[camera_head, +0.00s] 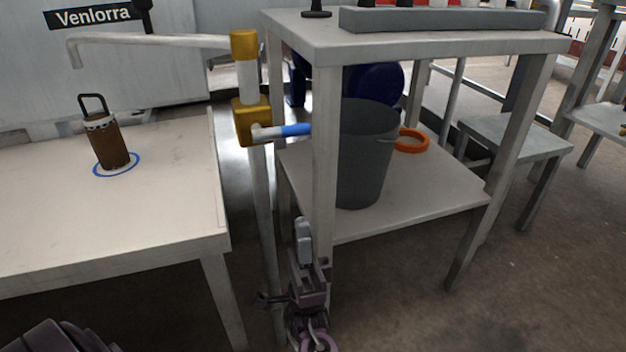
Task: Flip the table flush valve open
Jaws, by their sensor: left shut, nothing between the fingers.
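The flush valve is a yellow block (252,121) on an upright pipe between the two tables. A short white lever with a blue grip (296,130) sticks out from it to the right, roughly level. A second yellow fitting (244,46) sits higher on the pipe, with a long white spout (150,40) reaching left over the left table. My left gripper (303,230) points up, below the lever in the picture and in front of the right table's leg. Its fingers are shut and empty, apart from the lever. My right gripper is not seen.
A brown cylinder (110,147) with a black handle stands in a blue ring on the left table (40,220). The right table's lower shelf (425,205) holds a grey bucket (362,160) and an orange ring (412,140). The table leg (324,150) is close to the lever.

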